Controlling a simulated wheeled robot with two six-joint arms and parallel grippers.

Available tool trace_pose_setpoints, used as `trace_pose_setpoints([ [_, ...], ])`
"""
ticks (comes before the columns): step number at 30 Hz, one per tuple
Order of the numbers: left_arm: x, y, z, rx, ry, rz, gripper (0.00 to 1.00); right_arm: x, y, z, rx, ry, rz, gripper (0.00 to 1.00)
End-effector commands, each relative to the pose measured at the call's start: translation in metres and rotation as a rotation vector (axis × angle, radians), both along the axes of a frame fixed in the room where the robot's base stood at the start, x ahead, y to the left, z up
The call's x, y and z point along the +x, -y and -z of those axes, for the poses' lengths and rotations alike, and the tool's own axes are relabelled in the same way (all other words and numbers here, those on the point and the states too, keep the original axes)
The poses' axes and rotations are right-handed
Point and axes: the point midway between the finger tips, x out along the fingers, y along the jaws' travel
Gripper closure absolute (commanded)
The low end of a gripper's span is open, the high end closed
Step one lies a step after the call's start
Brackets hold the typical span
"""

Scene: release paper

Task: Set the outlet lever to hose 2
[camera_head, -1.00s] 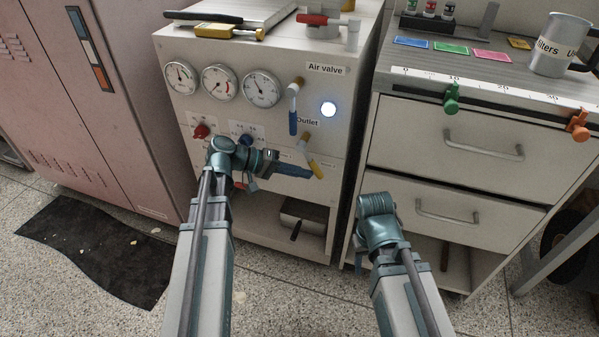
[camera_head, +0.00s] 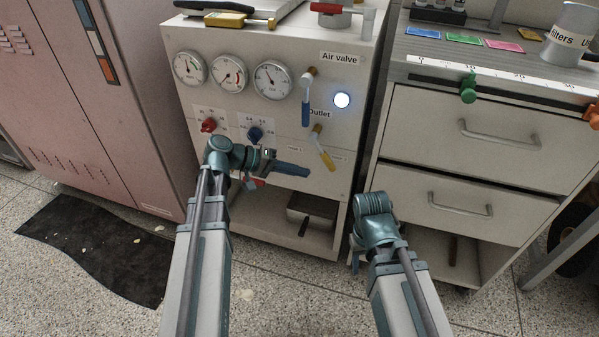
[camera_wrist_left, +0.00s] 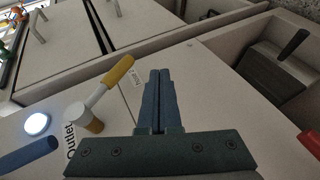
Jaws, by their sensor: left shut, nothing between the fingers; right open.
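The outlet lever (camera_head: 326,155) has a yellow handle on a brass pivot, below the word Outlet. It slants down and to the right, its tip beside a small label too small to read. In the left wrist view, the lever (camera_wrist_left: 117,72) stands left of the fingers, apart from them. My left gripper (camera_head: 308,172) is shut and empty, in front of the panel, left of and slightly below the lever tip. Its closed fingers also show in the left wrist view (camera_wrist_left: 159,75). My right gripper (camera_head: 356,258) is low before the drawer cabinet, mostly hidden by its wrist.
The blue air valve lever (camera_head: 306,112) hangs down above the outlet lever, beside a lit round button (camera_head: 342,100). Red (camera_head: 208,125) and blue (camera_head: 254,134) knobs sit left. An open shelf with a dark tray (camera_head: 311,212) is below. The drawer cabinet (camera_head: 455,150) stands right.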

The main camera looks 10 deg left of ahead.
Motion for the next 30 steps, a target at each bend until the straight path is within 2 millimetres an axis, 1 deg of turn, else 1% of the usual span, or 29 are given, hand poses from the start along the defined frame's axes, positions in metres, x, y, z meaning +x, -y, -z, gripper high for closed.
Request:
trace_pose_setpoints([
  [1,-0.002,-0.009,-0.002,0.0,0.0,-0.005,1.0,0.0,0.0,-0.003,0.0,0.0,0.0,0.5],
  [5,-0.008,-0.025,-0.004,0.0,0.0,-0.005,1.0,0.0,0.0,-0.004,0.0,0.0,0.0,0.5],
  [15,-0.024,-0.074,-0.006,0.0,0.0,-0.005,1.0,0.0,0.0,-0.007,0.0,0.0,-0.001,0.5],
  [18,-0.027,-0.084,-0.007,0.001,0.001,-0.004,1.0,0.0,0.0,-0.007,0.0,0.0,-0.001,0.5],
  [24,-0.031,-0.093,-0.007,0.0,0.0,-0.002,1.0,0.0,0.0,-0.007,0.0,0.0,-0.001,0.5],
  [30,-0.031,-0.093,-0.007,0.0,0.0,-0.002,1.0,0.0,0.0,-0.007,0.0,0.0,-0.001,0.5],
])
